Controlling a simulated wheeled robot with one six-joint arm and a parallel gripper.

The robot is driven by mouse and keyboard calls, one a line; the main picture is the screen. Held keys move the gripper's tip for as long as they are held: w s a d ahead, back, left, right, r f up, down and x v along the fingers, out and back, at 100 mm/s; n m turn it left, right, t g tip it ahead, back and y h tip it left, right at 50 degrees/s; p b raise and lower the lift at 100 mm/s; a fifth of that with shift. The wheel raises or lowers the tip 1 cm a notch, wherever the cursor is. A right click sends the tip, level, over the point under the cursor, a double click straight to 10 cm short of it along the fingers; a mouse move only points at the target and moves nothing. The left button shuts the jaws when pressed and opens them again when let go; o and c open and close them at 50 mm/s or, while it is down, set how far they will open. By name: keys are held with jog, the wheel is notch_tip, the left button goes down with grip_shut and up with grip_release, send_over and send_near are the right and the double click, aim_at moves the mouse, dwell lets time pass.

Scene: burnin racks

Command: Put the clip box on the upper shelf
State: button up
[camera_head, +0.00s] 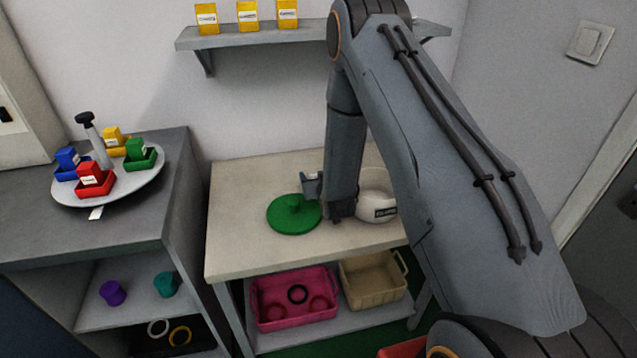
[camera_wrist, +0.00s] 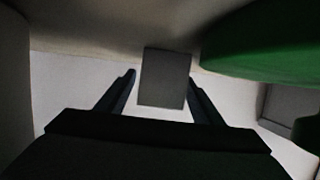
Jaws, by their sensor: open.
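My gripper (camera_wrist: 161,76) is open in the wrist view, its two dark fingers spread. A small grey box-shaped thing (camera_wrist: 165,88) shows between the fingertips, with a gap to each finger; I cannot tell whether it is the clip box. In the head view my arm reaches down over the pale worktable (camera_head: 240,235), hiding the fingers and whatever is between them. The upper shelf (camera_head: 305,37) is on the wall behind. It holds yellow labelled boxes (camera_head: 247,15) on its left part; their labels are unreadable. My arm hides part of the shelf's right.
A green lidded disc (camera_head: 293,215) and a white labelled bowl (camera_head: 375,190) flank my arm. Below are a pink basket (camera_head: 262,322) and a tan basket (camera_head: 352,291). A turntable (camera_head: 88,196) with coloured boxes stands left. The table's left part is clear.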

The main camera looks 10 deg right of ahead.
jog(key=shift+w+f, duration=0.15)
jog(key=shift+w, duration=0.15)
jog(key=c, duration=1.2)
jog(key=shift+c, duration=0.3)
jog(key=shift+r, duration=0.2)
